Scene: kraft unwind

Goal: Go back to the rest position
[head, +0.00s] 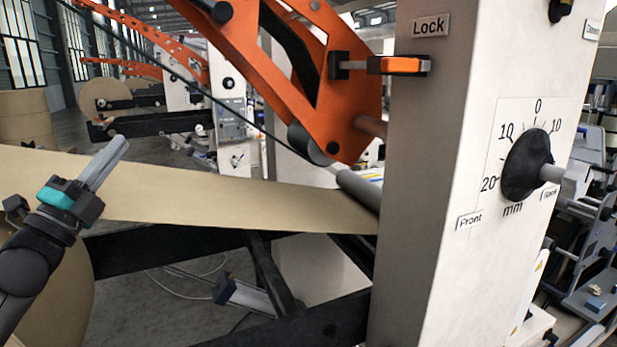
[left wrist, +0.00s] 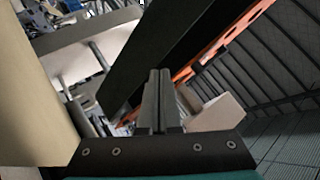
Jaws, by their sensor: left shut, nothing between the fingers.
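My left gripper (head: 117,148) comes in from the left in the head view, in front of the wide kraft paper web (head: 230,198). Its fingers point up and to the right. In the left wrist view the two fingers (left wrist: 157,78) lie side by side, shut with nothing between them. The gripper appears apart from the machine parts around it. My right gripper shows in neither view.
A pale machine column (head: 425,180) stands right of centre, with a black dial knob (head: 525,165) and an orange lock lever (head: 398,65). An orange arm (head: 345,110) hangs over the web. A dark frame beam (head: 165,248) runs below it.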

